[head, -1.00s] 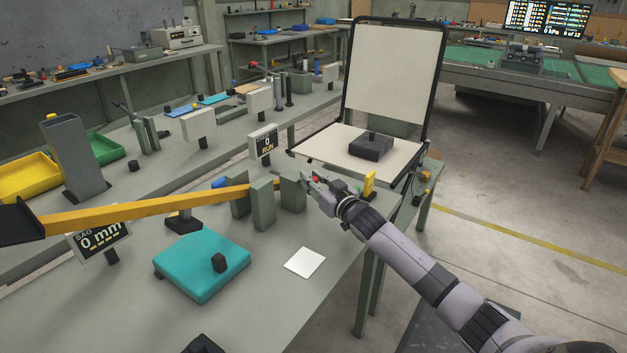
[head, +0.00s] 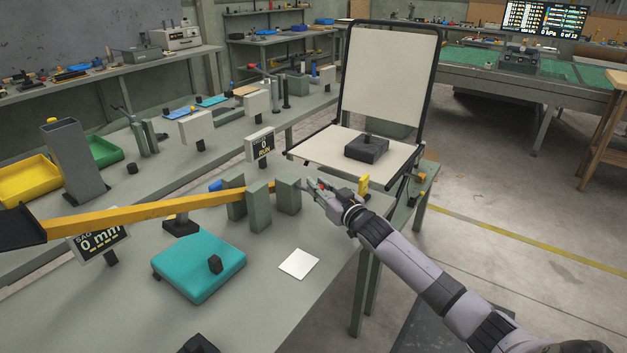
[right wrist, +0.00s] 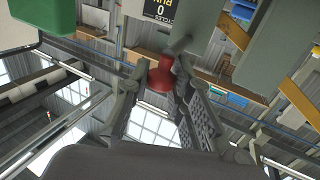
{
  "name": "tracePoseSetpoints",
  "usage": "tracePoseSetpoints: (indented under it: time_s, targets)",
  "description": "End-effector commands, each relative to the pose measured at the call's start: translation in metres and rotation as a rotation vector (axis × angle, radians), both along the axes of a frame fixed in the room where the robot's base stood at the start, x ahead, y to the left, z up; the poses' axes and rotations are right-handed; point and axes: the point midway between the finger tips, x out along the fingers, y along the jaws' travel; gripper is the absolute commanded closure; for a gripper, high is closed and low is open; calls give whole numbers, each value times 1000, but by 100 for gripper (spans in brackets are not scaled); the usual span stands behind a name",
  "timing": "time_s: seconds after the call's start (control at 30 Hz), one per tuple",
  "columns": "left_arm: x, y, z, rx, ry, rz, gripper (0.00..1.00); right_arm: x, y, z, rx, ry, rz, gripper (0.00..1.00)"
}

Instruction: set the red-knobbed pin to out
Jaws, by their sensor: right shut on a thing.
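The red knob (right wrist: 160,76) of the pin is between the fingers of my right gripper (right wrist: 163,88) in the right wrist view. In the head view the knob (head: 321,187) is a small red spot at the gripper (head: 312,186). The gripper is shut on it, just right of the upright grey-green blocks (head: 288,196). A yellow bar (head: 150,210) runs from the left to these blocks. The pin's shaft is mostly hidden, and I cannot tell how far it sits in the block. My left gripper is not in view.
A teal cushion (head: 198,270) and a white card (head: 299,264) lie on the bench. A small yellow upright piece (head: 363,183) stands close beyond my right wrist. The folding lounger (head: 388,75) with a dark block (head: 367,149) on its seat stands behind.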

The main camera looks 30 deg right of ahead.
Motion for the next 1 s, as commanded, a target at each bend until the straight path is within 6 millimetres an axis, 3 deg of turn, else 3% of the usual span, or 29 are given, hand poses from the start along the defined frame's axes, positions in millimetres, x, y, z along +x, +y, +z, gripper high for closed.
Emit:
tracePoseSetpoints:
  time_s: [0.03,0.2,0.4,0.43,0.6,0.7,1.0]
  targets:
    - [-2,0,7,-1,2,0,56,-5,0,-6,2,20,-1,100]
    - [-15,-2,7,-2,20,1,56,-9,-2,-9,1,18,-1,100]
    - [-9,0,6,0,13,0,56,-9,-3,-10,0,20,-2,100]
    - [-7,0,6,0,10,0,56,-9,-3,-10,0,20,-2,78]
    - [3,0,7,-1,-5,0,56,-8,-2,-10,0,20,-2,67]
    - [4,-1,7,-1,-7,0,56,-8,-2,-9,0,19,-1,60]
    - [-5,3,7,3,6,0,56,-8,-2,-5,0,10,-1,60]
